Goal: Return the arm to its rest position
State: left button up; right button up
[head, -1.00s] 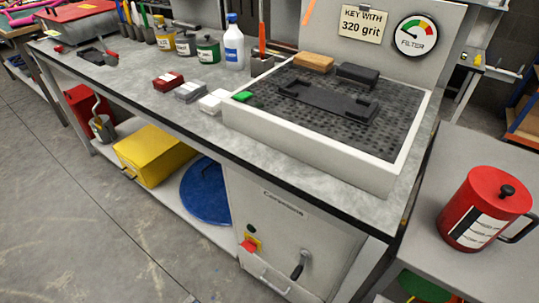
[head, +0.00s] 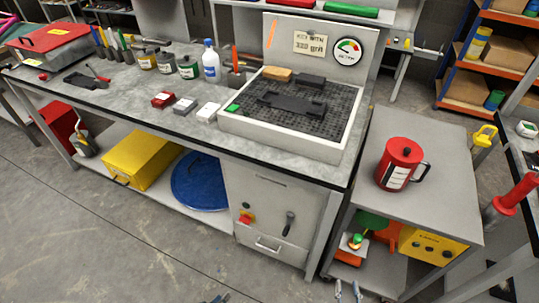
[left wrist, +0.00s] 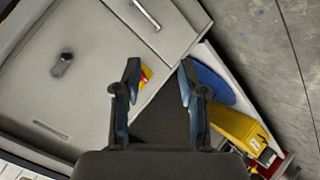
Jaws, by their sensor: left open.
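My left gripper (head: 218,298) shows only as small fingertips at the bottom edge of the head view. In the left wrist view, my left gripper (left wrist: 160,70) is open, with its two dark fingers apart and nothing between them. Beyond it is the grey cabinet (left wrist: 70,90) under the bench. My right gripper (head: 348,291) shows at the bottom edge of the head view as two fingertips set apart, with nothing seen between them. Most of both arms is out of the picture.
The bench holds a white-rimmed sanding tray (head: 280,142) with a black frame (head: 292,103) on it. A red mug-like can (head: 400,163) stands on a side table (head: 440,180) at right. A yellow box (head: 138,155) sits on the lower shelf. The floor in front looks clear.

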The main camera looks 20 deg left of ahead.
pick_arm(q)
jog(key=s+d+r+m+g+p, duration=0.1)
jog(key=s+d+m+g+p, duration=0.1)
jog(key=s, duration=0.5)
jog(key=s+d+r+m+g+y+p, duration=0.1)
jog(key=s+d+r+m+g+p, duration=0.1)
jog(key=s+p, duration=0.5)
jog(key=s+d+r+m+g+y+p, duration=0.1)
jog(key=s+d+r+m+g+p, duration=0.1)
jog(key=s+d+m+g+p, duration=0.2)
jog(key=s+m+g+p, duration=0.1)
jog(key=s, duration=0.2)
jog(key=shift+s+m, duration=0.3)
pick_arm(e)
jog(key=s+d+f+g+h, duration=0.1)
jog(key=s+d+f+g, duration=0.2)
jog(key=s, duration=0.7)
jog(key=s+d+f+g+h, duration=0.2)
jog(key=s+f+g, duration=0.5)
jog(key=s+f, duration=0.4)
jog(key=s+d+f+g+h, duration=0.1)
jog(key=s+d+f+g, duration=0.4)
jog(key=s+f, duration=0.3)
jog(key=s+g, duration=0.1)
jog(key=s, duration=0.2)
jog(key=shift+m+h, duration=0.3)
jog(key=shift+m, duration=0.1)
